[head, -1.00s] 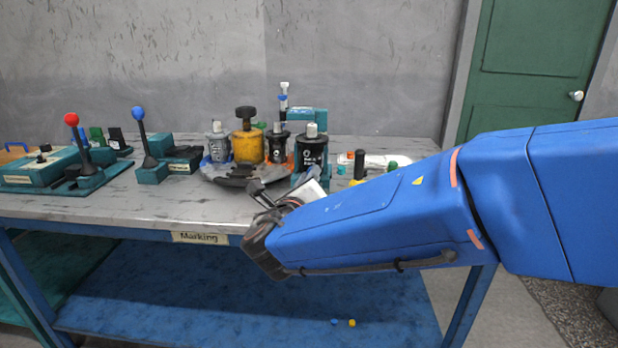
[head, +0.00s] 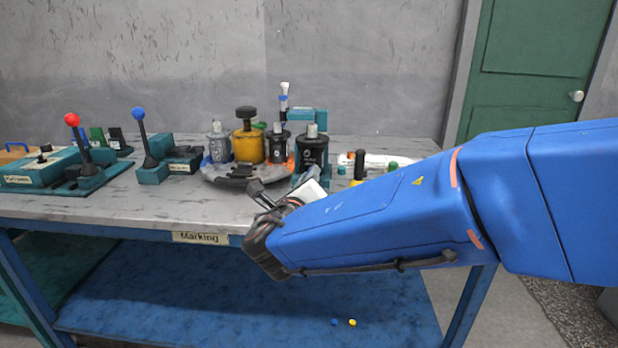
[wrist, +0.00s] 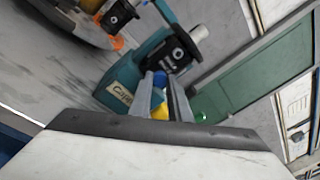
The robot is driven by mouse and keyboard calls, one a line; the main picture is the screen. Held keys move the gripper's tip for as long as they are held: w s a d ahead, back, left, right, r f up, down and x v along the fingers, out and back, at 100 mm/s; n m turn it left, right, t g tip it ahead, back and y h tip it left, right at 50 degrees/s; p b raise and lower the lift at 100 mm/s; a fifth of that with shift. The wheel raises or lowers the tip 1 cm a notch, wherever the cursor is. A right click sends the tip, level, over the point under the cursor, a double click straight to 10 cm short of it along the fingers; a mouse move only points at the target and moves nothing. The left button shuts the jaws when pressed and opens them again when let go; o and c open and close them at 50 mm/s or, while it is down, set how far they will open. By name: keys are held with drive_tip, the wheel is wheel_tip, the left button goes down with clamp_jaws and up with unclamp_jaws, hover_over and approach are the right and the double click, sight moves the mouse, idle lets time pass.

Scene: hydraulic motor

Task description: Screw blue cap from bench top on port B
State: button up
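My gripper (wrist: 160,82) reaches in from the right over the front of the bench. In the wrist view its two fingers are close together, with a small blue cap (wrist: 159,79) between their tips; they look shut on it. A black motor (head: 312,152) on a teal stand is behind and to the right of the gripper; in the wrist view the black motor (wrist: 170,52) is just beyond the fingertips. Port B cannot be told apart.
A dark round turntable (head: 245,178) carries grey, yellow and black units. A yellow piece (wrist: 160,113) and a green one (wrist: 200,117) lie beyond the fingers. Lever units (head: 152,170) stand at left. The bench's front left (head: 120,210) is clear.

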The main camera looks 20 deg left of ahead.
drive_tip(key=shift+s+d+f, duration=0.1)
drive_tip(key=shift+d+f, duration=0.05)
drive_tip(key=shift+f, duration=0.65)
drive_tip(key=shift+s, duration=0.2)
drive_tip(key=s, duration=0.2)
drive_tip(key=shift+s+d+r, duration=0.1)
drive_tip(key=shift+s+r, duration=0.25)
drive_tip(key=shift+r, duration=0.05)
drive_tip(key=o, duration=0.5)
drive_tip(key=shift+s+d, duration=0.15)
drive_tip(key=shift+s, duration=1.35)
drive_tip(key=shift+s+d, duration=0.15)
drive_tip(key=shift+s, duration=1.35)
